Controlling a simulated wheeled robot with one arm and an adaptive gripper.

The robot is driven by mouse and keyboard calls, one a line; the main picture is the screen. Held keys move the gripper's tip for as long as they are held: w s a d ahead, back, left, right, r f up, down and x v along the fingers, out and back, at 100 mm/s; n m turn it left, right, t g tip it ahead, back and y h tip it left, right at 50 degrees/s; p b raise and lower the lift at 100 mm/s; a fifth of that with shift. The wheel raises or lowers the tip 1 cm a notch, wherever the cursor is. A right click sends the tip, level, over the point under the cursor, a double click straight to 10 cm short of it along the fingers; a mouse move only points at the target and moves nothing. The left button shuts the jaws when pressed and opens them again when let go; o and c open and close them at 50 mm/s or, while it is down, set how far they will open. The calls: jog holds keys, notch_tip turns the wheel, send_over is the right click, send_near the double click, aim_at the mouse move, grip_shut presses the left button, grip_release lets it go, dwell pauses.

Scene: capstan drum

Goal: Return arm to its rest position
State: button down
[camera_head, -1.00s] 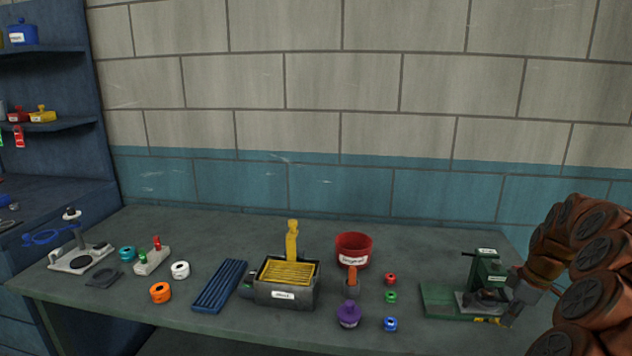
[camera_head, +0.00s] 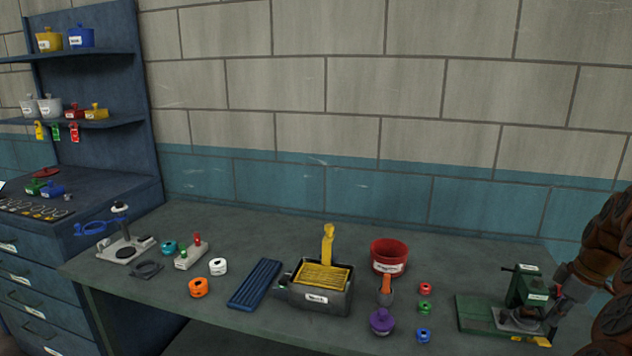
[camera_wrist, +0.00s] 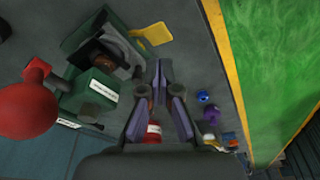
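My arm, with brown rounded segments, comes in from the right edge of the head view. My gripper's grey end (camera_head: 572,283) is beside the green press (camera_head: 527,294). In the wrist view my gripper (camera_wrist: 160,95) has its purple-grey fingers spread, with a gap between them and nothing held. The press (camera_wrist: 92,95), with a white label, stands left of the fingers. Whether my gripper touches the press is not clear.
The bench (camera_head: 430,250) holds a red tub (camera_head: 389,257), a yellow-topped box (camera_head: 318,290), a blue grooved tray (camera_head: 256,283), a purple knob (camera_head: 382,321) and small coloured rings. A red ball (camera_wrist: 30,108) is close to the wrist camera. Blue shelves (camera_head: 90,90) stand left.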

jog(key=shift+a, duration=0.1)
jog(key=s+a+r+m+g, duration=0.1)
jog(key=s+a+r, duration=0.1)
jog(key=a, duration=0.8)
jog(key=s+a+r, duration=0.2)
jog(key=s+a, duration=0.1)
jog(key=a, duration=0.6)
jog(key=s+a+r+m+g, duration=0.1)
jog(key=s+a+r, duration=0.1)
jog(key=a, duration=0.8)
jog(key=s+a+f+m, duration=0.2)
jog(key=s, duration=0.5)
jog(key=s+a+f+m+g+h, duration=0.1)
jog(key=s+a+f+m, duration=0.1)
jog(key=s, duration=0.6)
jog(key=s+a+f+m, duration=0.2)
jog(key=s+a, duration=0.2)
jog(key=s, duration=0.4)
jog(key=shift+a+f+g+h, duration=0.2)
jog(key=shift+f+g+h, duration=0.05)
jog(key=shift+g+h, duration=0.05)
